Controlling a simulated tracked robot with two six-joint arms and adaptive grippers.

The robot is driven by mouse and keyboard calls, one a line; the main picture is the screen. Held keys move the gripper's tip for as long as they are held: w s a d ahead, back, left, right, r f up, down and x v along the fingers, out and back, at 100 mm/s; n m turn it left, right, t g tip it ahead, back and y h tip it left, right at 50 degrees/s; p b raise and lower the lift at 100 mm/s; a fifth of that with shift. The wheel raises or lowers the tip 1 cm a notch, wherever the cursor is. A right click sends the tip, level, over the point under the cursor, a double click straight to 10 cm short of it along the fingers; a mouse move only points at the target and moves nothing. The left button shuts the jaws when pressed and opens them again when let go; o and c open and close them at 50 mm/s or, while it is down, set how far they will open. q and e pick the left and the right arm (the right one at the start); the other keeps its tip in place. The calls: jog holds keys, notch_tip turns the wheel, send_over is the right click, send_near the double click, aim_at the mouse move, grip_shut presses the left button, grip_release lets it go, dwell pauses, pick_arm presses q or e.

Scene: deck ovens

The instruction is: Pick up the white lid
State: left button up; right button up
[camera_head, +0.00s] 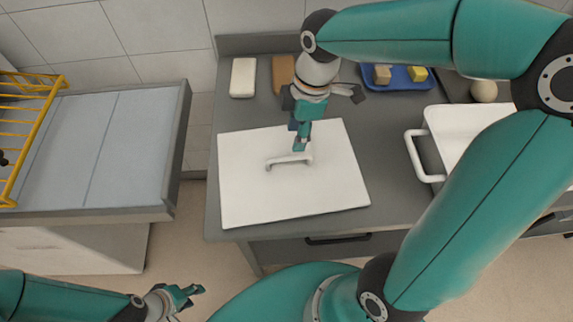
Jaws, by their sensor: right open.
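The white lid (270,190) is a flat, roughly square panel lying on the grey counter. A raised white handle (289,160) sits near its middle. My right gripper (301,147) is above the lid with its fingers pointing down, just at the far side of the handle's right end. It is open, and I cannot tell whether a finger touches the handle. My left gripper (188,298) is low at the bottom left, away from the counter, and its jaws look apart with nothing between them.
A white block (243,77) and a brown block (284,74) lie behind the lid. A blue tray (405,84) holds small yellowish blocks. A white handled container (455,130) stands at the right, partly behind my arm. A grey-topped table (110,150) with a yellow rack is at the left.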

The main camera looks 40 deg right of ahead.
aim_at(288, 157)
jog(key=f, duration=0.3)
jog(key=a+f, duration=0.1)
jog(key=f, duration=0.2)
jog(key=f+p, duration=0.1)
jog(key=f, duration=0.3)
jog(key=shift+w+a, duration=0.3)
jog(key=shift+w, duration=0.1)
grip_shut()
jog(key=shift+w+r, duration=0.1)
